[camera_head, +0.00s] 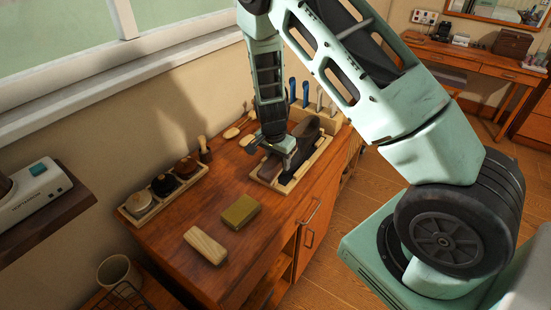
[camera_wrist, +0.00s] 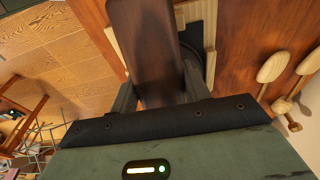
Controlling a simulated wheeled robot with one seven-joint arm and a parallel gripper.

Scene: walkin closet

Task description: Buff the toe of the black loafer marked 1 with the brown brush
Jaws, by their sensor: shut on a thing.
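My gripper (camera_head: 279,148) is shut on the brown brush (camera_head: 271,167). The brush also fills the space between my fingers (camera_wrist: 158,92) in the wrist view, as a long dark brown block (camera_wrist: 148,45) reaching up out of the frame. The black loafer (camera_head: 306,131) lies in a pale wooden tray (camera_head: 291,187) on the wooden counter, partly hidden by my gripper. The brush is low over the tray's near-left part, beside the loafer. I cannot tell whether it touches the shoe. The mark 1 is not readable.
A yellowish block (camera_head: 241,211) and a pale wooden block (camera_head: 206,246) lie on the counter in front. A rack of round tins (camera_head: 163,185) stands at left by the wall. Wooden pieces (camera_wrist: 273,66) lie beside the tray. A holder with blue-handled tools (camera_head: 305,95) stands behind.

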